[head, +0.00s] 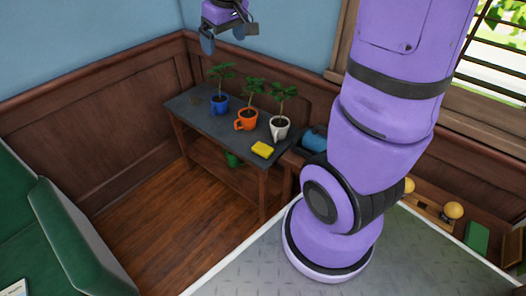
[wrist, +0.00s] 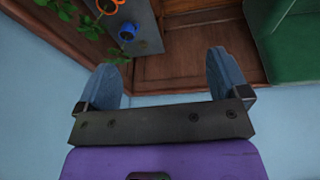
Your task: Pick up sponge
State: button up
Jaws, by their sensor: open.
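The yellow sponge (head: 262,149) lies flat near the front edge of the dark-topped wooden table (head: 185,106) in the head view. My gripper (head: 230,40) is at the top of the head view, raised well above and behind the table, apart from the sponge. In the wrist view my gripper (wrist: 172,75) has its two blue-grey fingers spread wide with nothing between them. The sponge does not show in the wrist view.
Potted plants stand behind the sponge: a blue pot (head: 219,104), an orange mug (head: 246,119) and a white mug (head: 279,127). A blue object (head: 314,138) is right of the table. A green sofa (head: 60,235) is at left. Wood floor between is clear.

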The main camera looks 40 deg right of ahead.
jog(key=w+d+f+g, duration=0.1)
jog(key=w+d+f, duration=0.6)
jog(key=f, duration=0.4)
jog(key=n+g, duration=0.2)
send_over(263, 148)
jog(key=f, duration=4.1)
jog(key=shift+a+f, duration=0.25)
jog(key=shift+a, duration=0.05)
jog(key=shift+w+d+f, duration=0.1)
jog(key=shift+d+f, duration=0.05)
jog(key=shift+f, duration=1.4)
jog(key=shift+w+d+f, duration=0.1)
jog(key=shift+d+f, duration=0.05)
jog(key=shift+f, duration=1.4)
jog(key=c, duration=1)
